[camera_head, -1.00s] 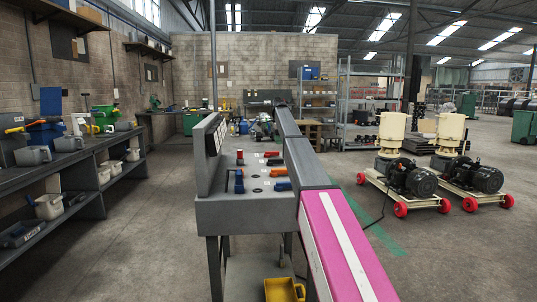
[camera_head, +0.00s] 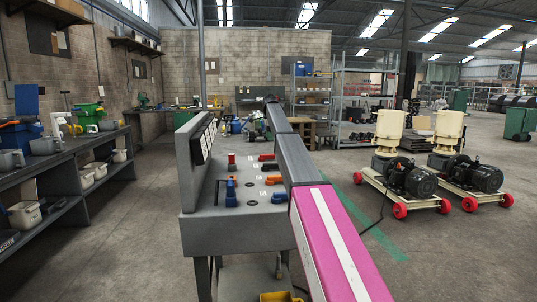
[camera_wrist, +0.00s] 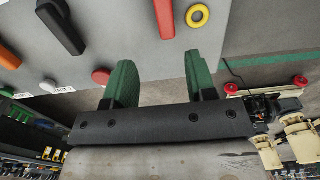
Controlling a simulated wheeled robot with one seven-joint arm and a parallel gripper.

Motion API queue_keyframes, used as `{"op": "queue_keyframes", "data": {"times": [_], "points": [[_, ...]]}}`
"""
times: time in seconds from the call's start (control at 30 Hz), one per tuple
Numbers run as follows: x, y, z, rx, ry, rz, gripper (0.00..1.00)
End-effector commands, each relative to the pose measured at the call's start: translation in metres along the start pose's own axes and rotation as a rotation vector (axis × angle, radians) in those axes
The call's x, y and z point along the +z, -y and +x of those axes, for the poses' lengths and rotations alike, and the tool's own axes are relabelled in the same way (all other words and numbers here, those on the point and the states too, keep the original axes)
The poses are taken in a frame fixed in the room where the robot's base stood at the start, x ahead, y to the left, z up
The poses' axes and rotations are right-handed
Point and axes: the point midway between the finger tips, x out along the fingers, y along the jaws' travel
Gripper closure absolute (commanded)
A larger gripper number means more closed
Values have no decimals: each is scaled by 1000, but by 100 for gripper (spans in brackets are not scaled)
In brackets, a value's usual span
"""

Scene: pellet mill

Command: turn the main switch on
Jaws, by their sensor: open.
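A grey control console (camera_head: 225,232) stands ahead, with several levers and knobs; I cannot tell which is the main switch. In the head view it has a red knob (camera_head: 231,160), a blue lever (camera_head: 231,190) and an orange lever (camera_head: 273,180). In the wrist view a black lever (camera_wrist: 60,25), a red-orange lever (camera_wrist: 164,18), a red button (camera_wrist: 101,76) and a yellow ring (camera_wrist: 198,15) show. My gripper (camera_wrist: 160,62) has green fingers, spread apart and empty, over the console's edge near the red button. Its contact with the console is unclear.
An upright panel (camera_head: 186,160) rises at the console's left side. A workbench (camera_head: 65,160) with tubs runs along the left wall. Two wheeled pellet machines (camera_head: 410,180) stand at right. Floor is open between the bench and the console.

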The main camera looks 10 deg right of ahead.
Motion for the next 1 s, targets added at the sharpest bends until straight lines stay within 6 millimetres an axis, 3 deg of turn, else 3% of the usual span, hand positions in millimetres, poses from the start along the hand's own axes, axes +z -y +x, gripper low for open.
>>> {"op": "queue_keyframes", "data": {"times": [0.37,0.8,1.0], "points": [[0,-1,17,0,0,0,49],[0,-1,89,1,0,0,49],[0,0,107,0,0,0,49]]}}
